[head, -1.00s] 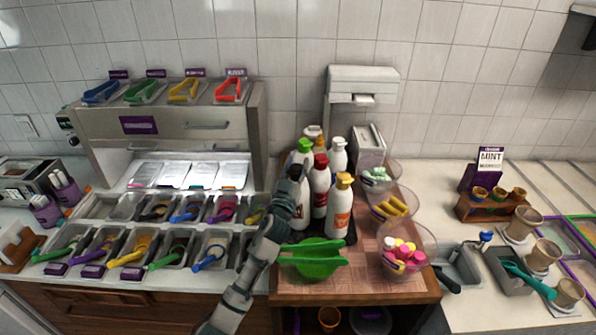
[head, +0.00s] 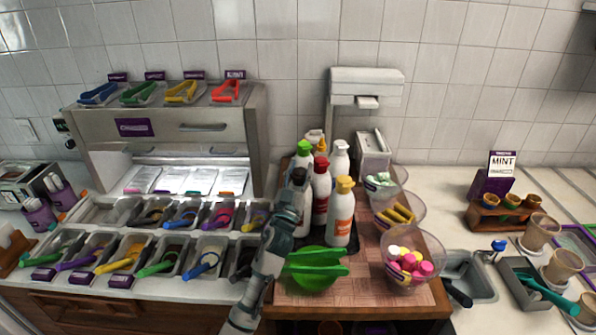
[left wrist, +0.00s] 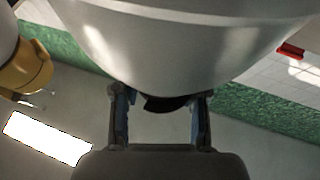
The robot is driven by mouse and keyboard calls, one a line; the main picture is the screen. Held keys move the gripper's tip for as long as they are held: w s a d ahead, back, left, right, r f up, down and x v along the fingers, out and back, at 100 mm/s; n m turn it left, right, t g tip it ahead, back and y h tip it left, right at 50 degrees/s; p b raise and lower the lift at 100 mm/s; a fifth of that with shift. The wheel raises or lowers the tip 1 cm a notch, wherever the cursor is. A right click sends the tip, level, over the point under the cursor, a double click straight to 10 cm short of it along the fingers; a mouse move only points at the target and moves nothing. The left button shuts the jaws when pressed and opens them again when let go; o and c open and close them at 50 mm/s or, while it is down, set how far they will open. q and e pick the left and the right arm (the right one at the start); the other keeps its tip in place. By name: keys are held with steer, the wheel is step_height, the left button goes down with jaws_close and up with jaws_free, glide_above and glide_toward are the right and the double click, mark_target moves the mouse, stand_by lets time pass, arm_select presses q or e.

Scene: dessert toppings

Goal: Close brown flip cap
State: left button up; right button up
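The bottle with the dark brown cap (head: 299,177) stands at the front left of the bottle group. Its white body (head: 304,217) is partly hidden behind my left arm. My left gripper (head: 286,212) is beside the bottle's left side, below the cap. In the left wrist view the gripper's two fingers (left wrist: 160,112) are spread apart with nothing clamped between them. A large white bottle body (left wrist: 190,40) fills the top of that view, and a small dark flap-like part (left wrist: 168,103) shows between the fingertips. Whether the cap's lid is up or down is too small to tell. My right gripper is not in view.
Beside it stand a red bottle (head: 321,190) and a yellow-capped white bottle (head: 341,217), close together. Clear bowls (head: 437,257) of toppings line the right. Topping bins with colored scoops (head: 163,262) lie left.

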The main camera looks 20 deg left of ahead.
mark_target(299, 179)
arm_select(q)
steer(key=o, duration=0.4)
steer(key=shift+w+d+f, duration=0.2)
steer(key=shift+d+f, duration=0.1)
steer(key=shift+s+a+r, duration=0.1)
steer(key=shift+a+r, duration=0.05)
steer(key=shift+a, duration=0.05)
steer(key=shift+s+a, duration=0.15)
steer(key=shift+a, duration=0.05)
steer(key=v, duration=0.6)
steer(key=shift+d+f, duration=0.25)
steer(key=shift+s+d+f, duration=0.15)
steer(key=shift+s+d, duration=0.1)
steer(key=shift+s, duration=0.2)
steer(key=shift+a, duration=0.35)
